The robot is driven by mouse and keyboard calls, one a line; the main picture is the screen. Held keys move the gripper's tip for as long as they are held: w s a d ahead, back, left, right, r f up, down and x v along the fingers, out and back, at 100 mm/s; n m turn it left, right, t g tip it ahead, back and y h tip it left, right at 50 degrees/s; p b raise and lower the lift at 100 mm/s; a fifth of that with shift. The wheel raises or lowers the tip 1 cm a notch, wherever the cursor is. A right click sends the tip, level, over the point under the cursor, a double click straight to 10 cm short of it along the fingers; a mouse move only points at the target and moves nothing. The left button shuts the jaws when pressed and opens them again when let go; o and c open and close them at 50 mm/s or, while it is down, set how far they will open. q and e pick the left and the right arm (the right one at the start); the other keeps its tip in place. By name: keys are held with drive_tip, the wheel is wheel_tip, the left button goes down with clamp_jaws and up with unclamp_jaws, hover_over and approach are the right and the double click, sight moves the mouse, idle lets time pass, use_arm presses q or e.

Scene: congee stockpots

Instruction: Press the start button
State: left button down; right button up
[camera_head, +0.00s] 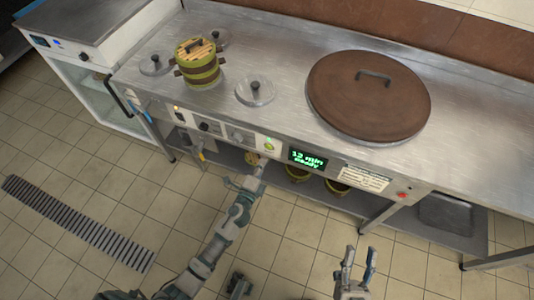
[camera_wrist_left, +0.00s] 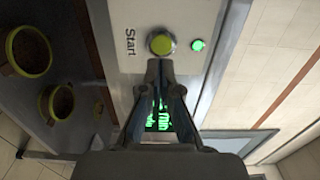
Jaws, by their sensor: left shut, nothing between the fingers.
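The start button is a round yellow-green button (camera_wrist_left: 162,43) beside the word "Start" in the left wrist view. It also shows as a small button (camera_head: 269,148) on the stove's front panel in the head view. My left gripper (camera_wrist_left: 162,64) is shut and empty, with its fingertips just short of the button's edge in the picture; I cannot tell whether they touch. In the head view my left gripper (camera_head: 258,168) is in front of the panel, just below the button. My right gripper (camera_head: 359,258) is open and empty above the floor, away from the panel.
A lit green lamp (camera_wrist_left: 198,45) sits beside the button. The green display (camera_head: 308,159) reads "12 min ready". A red button (camera_head: 403,195) is farther right. A large brown lid (camera_head: 345,105) and a banded pot (camera_head: 200,75) are on the counter; several pots sit on the lower shelf.

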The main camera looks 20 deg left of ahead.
sight(269, 148)
use_arm(q)
drive_tip(key=w, duration=0.4)
drive_tip(key=shift+w+a+f, duration=0.1)
drive_tip(key=shift+a, duration=0.2)
use_arm(e)
drive_tip(key=shift+s+a+r+t, duration=0.25)
drive_tip(key=shift+s+r+t, duration=0.35)
drive_tip(key=shift+s+t, duration=0.15)
use_arm(q)
drive_tip(key=shift+d, duration=0.2)
use_arm(e)
drive_tip(key=shift+w+d, duration=0.15)
